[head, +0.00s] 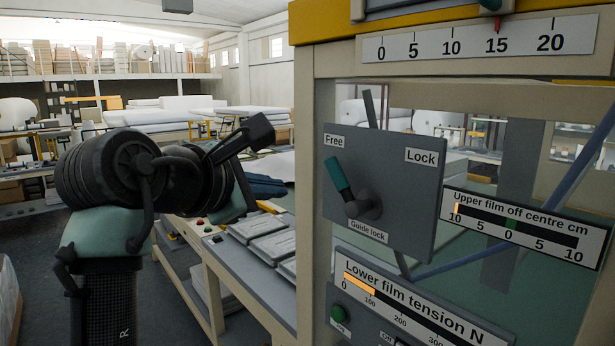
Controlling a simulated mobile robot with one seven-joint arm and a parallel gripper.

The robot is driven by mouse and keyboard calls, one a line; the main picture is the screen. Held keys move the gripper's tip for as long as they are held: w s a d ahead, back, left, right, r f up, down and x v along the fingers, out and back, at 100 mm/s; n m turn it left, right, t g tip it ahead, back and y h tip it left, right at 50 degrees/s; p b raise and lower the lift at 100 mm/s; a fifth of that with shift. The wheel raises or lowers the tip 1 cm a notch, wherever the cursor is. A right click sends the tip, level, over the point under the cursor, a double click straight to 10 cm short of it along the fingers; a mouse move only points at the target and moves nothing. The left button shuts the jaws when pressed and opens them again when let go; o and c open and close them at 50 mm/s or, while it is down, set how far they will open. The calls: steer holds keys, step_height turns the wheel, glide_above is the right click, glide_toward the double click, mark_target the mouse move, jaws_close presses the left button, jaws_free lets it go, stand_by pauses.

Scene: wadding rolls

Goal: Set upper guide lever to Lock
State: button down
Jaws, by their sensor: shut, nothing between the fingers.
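The guide lever (341,177) has a teal handle on a dark pivot and sits on a grey panel (400,220) labelled "Guide lock". Its handle points up and left, toward the "Free" label (333,141). The "Lock" label (421,157) is at the panel's upper right. My gripper (258,130) is at the end of my dark arm, left of the panel and clear of the lever. It looks shut and empty, though its fingers are hard to make out.
The panel is mounted on a beige machine frame (314,190). Below is a lower film tension panel (410,305) with a green knob. A bench (255,285) stands left of the frame.

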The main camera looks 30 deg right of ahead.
mark_target(348, 185)
steer(key=shift+s, duration=0.1)
steer(key=w+d+p, duration=0.2)
steer(key=d+p, duration=0.4)
steer(key=d, duration=0.3)
steer(key=shift+w+f, duration=0.15)
steer(key=shift+f, duration=0.2)
steer(key=shift+d, duration=0.1)
